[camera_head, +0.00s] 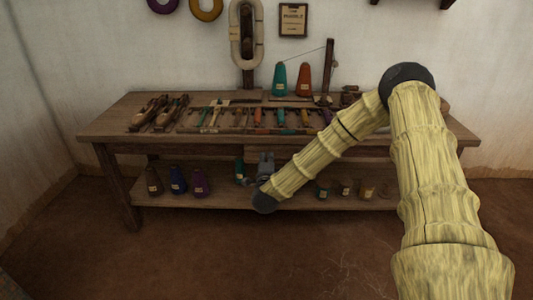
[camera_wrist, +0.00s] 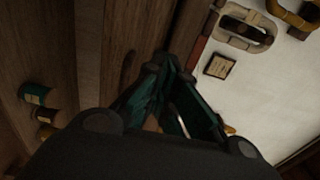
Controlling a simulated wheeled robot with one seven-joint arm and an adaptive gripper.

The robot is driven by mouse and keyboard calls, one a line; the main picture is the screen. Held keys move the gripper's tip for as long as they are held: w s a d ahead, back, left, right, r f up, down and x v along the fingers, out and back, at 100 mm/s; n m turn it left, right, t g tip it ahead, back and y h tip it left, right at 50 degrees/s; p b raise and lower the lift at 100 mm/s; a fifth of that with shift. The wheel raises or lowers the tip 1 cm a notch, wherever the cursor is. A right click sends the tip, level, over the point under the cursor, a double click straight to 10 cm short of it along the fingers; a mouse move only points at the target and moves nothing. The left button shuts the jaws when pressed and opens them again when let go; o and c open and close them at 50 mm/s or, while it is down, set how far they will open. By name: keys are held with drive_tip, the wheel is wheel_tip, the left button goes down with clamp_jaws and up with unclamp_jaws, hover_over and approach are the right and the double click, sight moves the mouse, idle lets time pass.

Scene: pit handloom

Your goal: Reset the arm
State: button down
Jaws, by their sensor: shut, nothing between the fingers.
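My gripper (camera_wrist: 166,68) shows in the wrist view with its dark teal fingers together and nothing between them. My arm (camera_head: 335,150) reaches in from the right in the head view. It bends at a dark elbow and comes down to a dark joint in front of the table's lower shelf. Past that joint a small grey part stands up near the shelf; its fingers cannot be made out there. The wrist view is tilted, with brown wood on the left and pale wall on the right.
A wooden table (camera_head: 110,128) holds shuttles (camera_head: 150,113), a row of tools, and teal (camera_head: 280,80) and orange (camera_head: 303,80) cones. Its lower shelf (camera_head: 225,203) carries several cones, including a purple one (camera_head: 200,182). A framed sign (camera_head: 293,20) hangs above. The floor in front is clear.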

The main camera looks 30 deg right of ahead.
drive_tip(key=shift+v, duration=1.1)
drive_tip(key=s+a+f+n+g+y, duration=0.2)
drive_tip(key=s+a+f+n+y, duration=0.3)
drive_tip(key=a+f, duration=0.4)
drive_tip(key=s+a+f+n+g+y, duration=0.2)
drive_tip(key=s+a+f+n+y, duration=0.1)
drive_tip(key=s+a+f+n, duration=0.55)
drive_tip(key=s+a+f+n+g+y, duration=0.1)
drive_tip(key=s+a+f+n+g, duration=0.1)
drive_tip(key=s+f, duration=0.45)
drive_tip(key=s+a+f+n+g, duration=0.1)
drive_tip(key=s+f+n+g, duration=0.15)
drive_tip(key=s, duration=0.65)
drive_tip(key=s+a+f+n+g+y, duration=0.1)
drive_tip(key=s+a+f+n+g, duration=0.15)
drive_tip(key=s+f, duration=0.35)
drive_tip(key=s+d+n+g, duration=0.2)
drive_tip(key=s+n+g, duration=0.15)
drive_tip(key=s, duration=1.15)
wheel_tip(320, 180, up, 29)
drive_tip(key=p, duration=2.9)
drive_tip(key=shift+r+g+h, duration=0.2)
drive_tip(key=shift+g+h, duration=0.2)
drive_tip(key=shift+g, duration=0.05)
drive_tip(key=shift+w, duration=0.15)
